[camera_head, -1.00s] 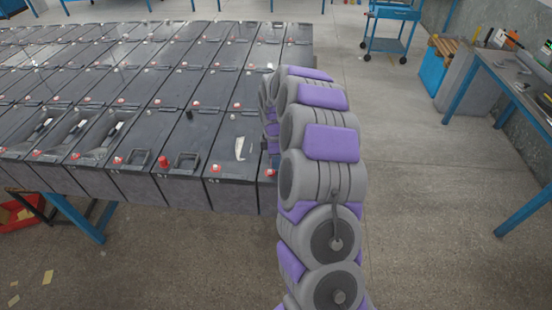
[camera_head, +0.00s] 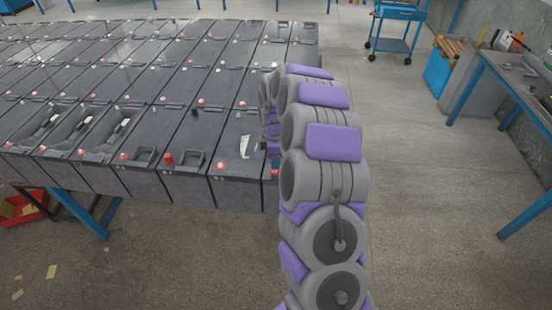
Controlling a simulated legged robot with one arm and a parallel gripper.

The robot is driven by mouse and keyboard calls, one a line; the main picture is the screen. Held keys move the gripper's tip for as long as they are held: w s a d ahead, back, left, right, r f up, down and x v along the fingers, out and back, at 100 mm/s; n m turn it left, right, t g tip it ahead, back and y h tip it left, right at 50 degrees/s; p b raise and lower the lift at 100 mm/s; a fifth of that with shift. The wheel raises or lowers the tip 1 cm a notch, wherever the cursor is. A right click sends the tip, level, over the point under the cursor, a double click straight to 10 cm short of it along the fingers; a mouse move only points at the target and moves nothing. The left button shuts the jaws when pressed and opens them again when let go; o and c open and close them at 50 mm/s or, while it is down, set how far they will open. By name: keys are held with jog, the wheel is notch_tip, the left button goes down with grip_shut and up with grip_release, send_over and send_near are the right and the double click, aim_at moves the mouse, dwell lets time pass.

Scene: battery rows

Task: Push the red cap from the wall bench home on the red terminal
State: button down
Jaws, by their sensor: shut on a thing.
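My arm reaches up and curls over the right end of the battery rows. My gripper (camera_head: 272,148) points down at the front right battery, partly hidden by my own arm. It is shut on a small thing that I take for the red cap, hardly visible. A bit of red (camera_head: 275,171) shows just under the gripper at that battery's front edge, where the red terminal sits. I cannot tell cap from terminal there, nor whether they touch. Another upright red cap (camera_head: 169,159) stands on a battery further left in the front row.
Dark batteries (camera_head: 150,130) stand in close rows on a blue-legged rack. A white scrap (camera_head: 245,146) lies on a battery left of my gripper. The wall bench (camera_head: 505,75) is at the right, a blue trolley (camera_head: 396,45) behind. The floor between is clear.

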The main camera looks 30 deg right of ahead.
jog(key=shift+a, duration=0.25)
jog(key=shift+f, duration=0.15)
jog(key=shift+f, duration=0.1)
jog(key=shift+f, duration=0.1)
jog(key=shift+d+f, duration=0.2)
jog(key=shift+f, duration=0.05)
jog(key=shift+a, duration=0.2)
jog(key=shift+d+f, duration=0.4)
jog(key=shift+d, duration=0.05)
jog(key=shift+f, duration=0.45)
dwell(1.3)
